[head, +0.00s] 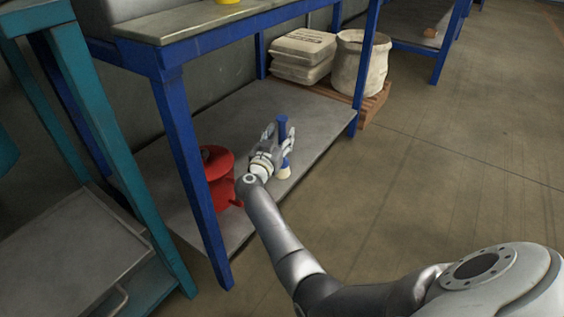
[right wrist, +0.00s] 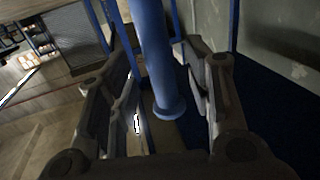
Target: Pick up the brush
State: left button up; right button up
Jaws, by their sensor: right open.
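The brush (head: 283,128) has a blue handle and a pale, cream lower end. It stands about upright on the grey lower shelf (head: 310,122) of the blue-legged bench. My right gripper (head: 280,140) reaches in at the brush, its fingers on either side of the handle. In the right wrist view the blue handle (right wrist: 155,55) runs down between the two open fingers (right wrist: 165,75), with gaps showing beside it. The gripper hides part of the brush's middle in the head view. My left gripper is out of view.
A red canister (head: 217,172) stands on the shelf, left of my gripper. A blue bench leg (head: 190,165) rises in front of it. The bench top (head: 200,22) overhangs the shelf. Open floor lies right of the shelf.

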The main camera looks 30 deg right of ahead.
jog(key=shift+b+x, duration=0.5)
jog(key=shift+x, duration=0.4)
jog(key=shift+w+d, duration=0.2)
jog(key=shift+w, duration=0.05)
jog(key=shift+c, duration=0.5)
grip_shut()
